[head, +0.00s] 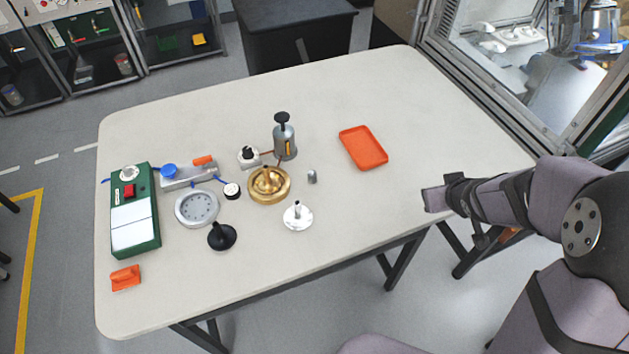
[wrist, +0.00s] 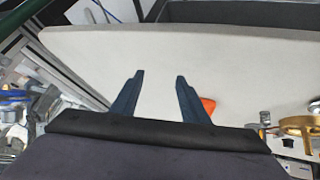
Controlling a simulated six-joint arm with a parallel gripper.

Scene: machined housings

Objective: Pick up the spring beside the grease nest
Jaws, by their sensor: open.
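A small grey upright piece (head: 312,177) stands on the table just right of a round brass dish-like part (head: 269,184). It looks like the spring, but its coils are too small to make out. It also shows in the wrist view (wrist: 265,117), left of the brass part (wrist: 302,124). I cannot tell for certain which thing is the grease nest; the brass part is closest to the grey piece. My gripper (head: 433,200) is over the table's right edge, well right of the grey piece. In the wrist view its fingers (wrist: 157,85) are apart and empty.
An orange tray (head: 364,148) lies between, further back. A grey canister (head: 284,137) stands behind the brass part, and a silver flanged part (head: 298,216) in front. A green box (head: 135,212) and several parts crowd the left. The table's right side is clear.

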